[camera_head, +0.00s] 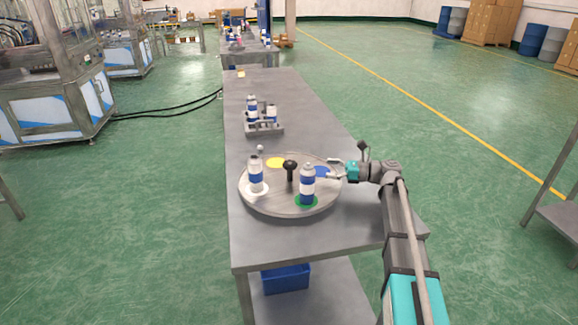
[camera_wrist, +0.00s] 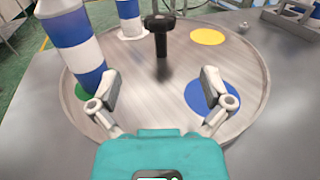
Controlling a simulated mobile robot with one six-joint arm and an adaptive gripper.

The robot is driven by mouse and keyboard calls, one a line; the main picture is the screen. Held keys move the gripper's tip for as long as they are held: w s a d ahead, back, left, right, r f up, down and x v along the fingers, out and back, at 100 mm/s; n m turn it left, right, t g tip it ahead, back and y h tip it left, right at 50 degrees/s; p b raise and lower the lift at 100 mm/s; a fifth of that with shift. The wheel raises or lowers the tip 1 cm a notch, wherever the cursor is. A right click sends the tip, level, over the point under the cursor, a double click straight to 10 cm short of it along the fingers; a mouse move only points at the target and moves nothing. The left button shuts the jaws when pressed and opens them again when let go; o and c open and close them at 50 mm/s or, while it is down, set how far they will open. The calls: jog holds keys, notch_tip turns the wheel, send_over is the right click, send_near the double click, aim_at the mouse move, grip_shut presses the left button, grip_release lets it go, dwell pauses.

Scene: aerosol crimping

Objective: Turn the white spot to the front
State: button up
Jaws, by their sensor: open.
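A round turntable (camera_head: 283,208) with a black centre knob (camera_head: 290,166) stands on the table. Its white spot (camera_head: 259,189) is at the left, under a blue-and-white can (camera_head: 255,174). The yellow spot (camera_head: 276,162) is at the back and bare. The blue spot (camera_head: 322,171) is at the right, bare. The green spot (camera_head: 306,201) is at the front right, mostly covered by another can (camera_head: 307,184). My gripper (camera_head: 334,173) is open and empty at the turntable's right side. In the wrist view, the fingers (camera_wrist: 165,92) are spread, pointing toward the knob (camera_wrist: 160,38), with the green-spot can close to the left finger.
A grey rack (camera_head: 264,128) with several cans stands farther back on the table. A small pale ball-like knob (camera_head: 260,148) is just behind the turntable. A blue bin (camera_head: 286,278) sits on the lower shelf. The table's front (camera_head: 300,241) is clear.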

aim_at(290, 163)
jog(key=a, duration=0.8)
jog(key=w+a, duration=0.1)
jog(key=a, duration=0.3)
jog(key=shift+a, duration=0.15)
